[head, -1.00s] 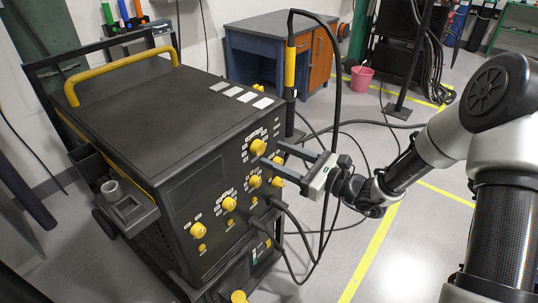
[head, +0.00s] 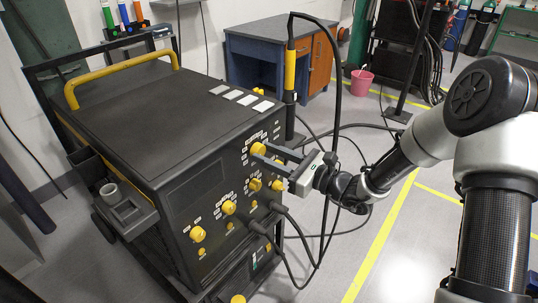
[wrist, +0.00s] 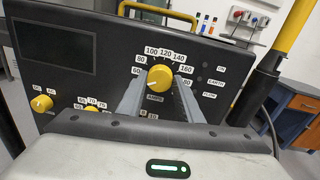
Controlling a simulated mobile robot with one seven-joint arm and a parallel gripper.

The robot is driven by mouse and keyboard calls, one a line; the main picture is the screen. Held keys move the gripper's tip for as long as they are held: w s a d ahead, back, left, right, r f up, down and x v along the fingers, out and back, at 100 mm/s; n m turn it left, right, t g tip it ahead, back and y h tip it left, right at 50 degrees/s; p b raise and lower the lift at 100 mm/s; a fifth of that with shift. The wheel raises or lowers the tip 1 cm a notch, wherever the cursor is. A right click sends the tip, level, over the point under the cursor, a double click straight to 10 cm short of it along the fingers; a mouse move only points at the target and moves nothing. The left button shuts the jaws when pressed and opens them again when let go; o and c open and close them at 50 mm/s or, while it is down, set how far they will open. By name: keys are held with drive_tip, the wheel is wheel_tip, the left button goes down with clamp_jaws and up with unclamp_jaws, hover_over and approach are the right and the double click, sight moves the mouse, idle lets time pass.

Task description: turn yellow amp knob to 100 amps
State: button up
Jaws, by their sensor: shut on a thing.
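The yellow amps knob (wrist: 160,77) sits on the dark front panel, inside an arc of white number labels that includes 60, 80, 100, 120, 140 and 160. It also shows in the head view (head: 258,149), high on the panel. My gripper (wrist: 159,92) has one grey finger on each side of this knob and is shut on it. In the head view my gripper (head: 261,154) reaches the knob from the right. I cannot tell clearly which number the knob points at.
Several other yellow knobs sit on the welding machine (head: 130,100), one at the lower left (head: 197,233). Black cables (head: 284,235) hang from the panel below my gripper. Open floor lies to the right.

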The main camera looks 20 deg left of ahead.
drive_tip(key=shift+r+p, duration=0.1)
drive_tip(key=shift+p, duration=0.2)
drive_tip(key=m+p, duration=0.4)
drive_tip(key=shift+r, duration=0.1)
drive_tip(key=m+p, duration=0.4)
drive_tip(key=p, duration=0.1)
drive_tip(key=shift+m+t, duration=0.3)
drive_tip(key=m+p, duration=0.1)
drive_tip(key=m, duration=0.1)
drive_tip(key=m+p, duration=0.2)
drive_tip(key=shift+f+m, duration=0.2)
drive_tip(key=shift+m, duration=0.2)
drive_tip(key=shift+f+m+t+p, duration=0.15)
drive_tip(key=shift+m+p, duration=0.5)
drive_tip(key=shift+m, duration=0.55)
drive_tip(key=shift+f+m+t+p, duration=0.15)
drive_tip(key=shift+m+p, duration=0.5)
drive_tip(key=shift+m, duration=0.55)
drive_tip(key=o, duration=1)
drive_tip(key=shift+r, duration=0.1)
drive_tip(key=shift+o, duration=0.2)
